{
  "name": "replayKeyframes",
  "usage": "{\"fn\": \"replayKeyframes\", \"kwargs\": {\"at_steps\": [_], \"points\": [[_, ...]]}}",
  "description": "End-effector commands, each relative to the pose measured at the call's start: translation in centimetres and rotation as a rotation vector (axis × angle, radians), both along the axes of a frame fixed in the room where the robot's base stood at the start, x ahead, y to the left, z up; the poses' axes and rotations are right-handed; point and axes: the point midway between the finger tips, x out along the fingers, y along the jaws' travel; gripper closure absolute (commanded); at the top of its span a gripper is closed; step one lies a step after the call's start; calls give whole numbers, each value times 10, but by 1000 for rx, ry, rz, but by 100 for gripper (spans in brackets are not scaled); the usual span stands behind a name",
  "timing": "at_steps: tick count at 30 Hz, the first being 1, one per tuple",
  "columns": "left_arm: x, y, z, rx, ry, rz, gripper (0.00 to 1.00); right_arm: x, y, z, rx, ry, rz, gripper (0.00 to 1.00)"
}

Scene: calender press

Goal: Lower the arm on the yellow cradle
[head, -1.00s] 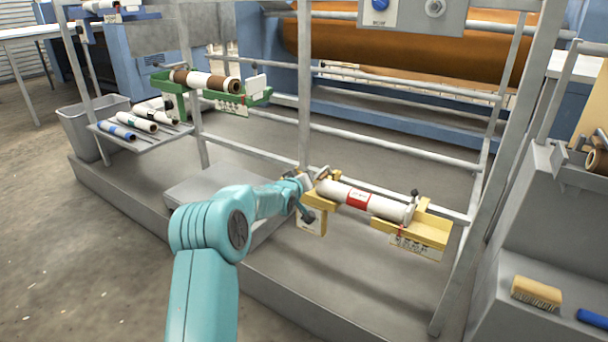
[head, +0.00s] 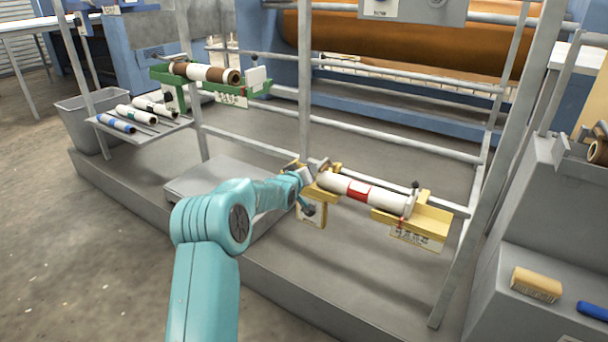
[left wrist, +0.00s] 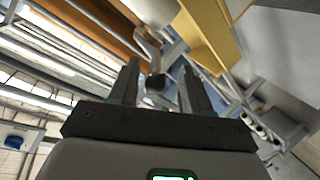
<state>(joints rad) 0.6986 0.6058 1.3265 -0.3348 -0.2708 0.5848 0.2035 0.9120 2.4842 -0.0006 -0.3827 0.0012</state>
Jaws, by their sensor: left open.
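The yellow cradle (head: 418,222) carries a white roll (head: 390,202) with a red band. In the left wrist view, a light grey arm (left wrist: 150,50) with a black knob (left wrist: 155,84) shows between my two open fingers (left wrist: 160,86). The knob looks ungripped; I cannot tell whether a finger touches it. The yellow cradle (left wrist: 210,30) fills the upper right there. My right gripper is not in view.
A green cradle (head: 256,92) with a brown and white roll sits behind to the left. A shelf (head: 165,134) holds several rolls. Grey rack posts (head: 304,90) and rails stand close to my left gripper. A brush (head: 536,284) lies on the grey ledge at right.

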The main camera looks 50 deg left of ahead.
Motion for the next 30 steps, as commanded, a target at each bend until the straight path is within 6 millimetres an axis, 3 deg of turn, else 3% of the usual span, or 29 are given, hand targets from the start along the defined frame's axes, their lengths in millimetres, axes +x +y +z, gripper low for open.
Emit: {"fn": "replayKeyframes", "kwargs": {"at_steps": [8,21,30], "points": [[-21,-13,11,0,-2,0,52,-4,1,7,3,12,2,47],[-104,-63,42,2,-1,1,52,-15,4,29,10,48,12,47],[-133,-81,49,2,-1,1,52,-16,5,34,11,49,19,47]]}}
